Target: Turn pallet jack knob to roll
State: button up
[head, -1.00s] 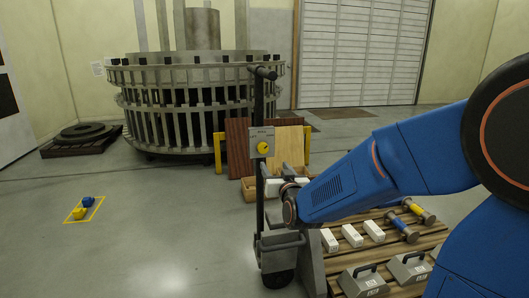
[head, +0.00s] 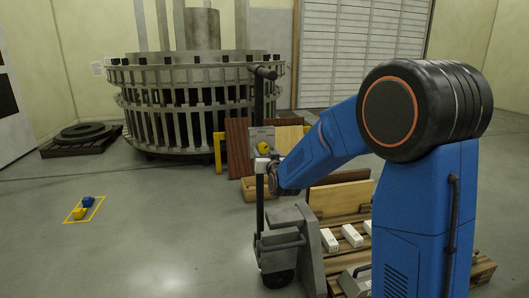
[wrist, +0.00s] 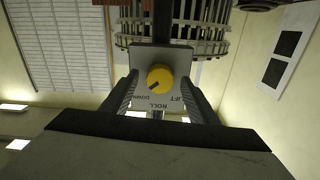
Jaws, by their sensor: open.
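The pallet jack's yellow round knob (head: 263,148) sits on a grey plate (head: 262,134) high on the dark handle post (head: 260,213). In the wrist view the knob (wrist: 160,76) is near the centre, on the plate (wrist: 178,57) marked ROLL, LIFT and DOWN, seen upside down. A dark pointer line on the knob runs lower left, toward DOWN. My gripper (wrist: 162,82) is open, one finger on each side of the knob in the picture. I cannot tell whether either finger touches it. In the head view my fingers are hard to make out near the plate.
A wooden pallet (head: 484,268) with white blocks (head: 351,236) stands on the jack, partly behind my arm. A large round metal frame (head: 190,105) stands behind. Yellow and blue pieces (head: 79,212) lie on the floor at left.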

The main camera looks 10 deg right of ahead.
jog(key=shift+w, duration=0.45)
jog(key=c, duration=1)
jog(key=shift+c, duration=0.2)
jog(key=shift+n, duration=0.3)
jog(key=n, duration=0.4)
jog(key=shift+n, duration=0.3)
jog(key=shift+r+n, duration=0.1)
jog(key=shift+n, duration=2.1)
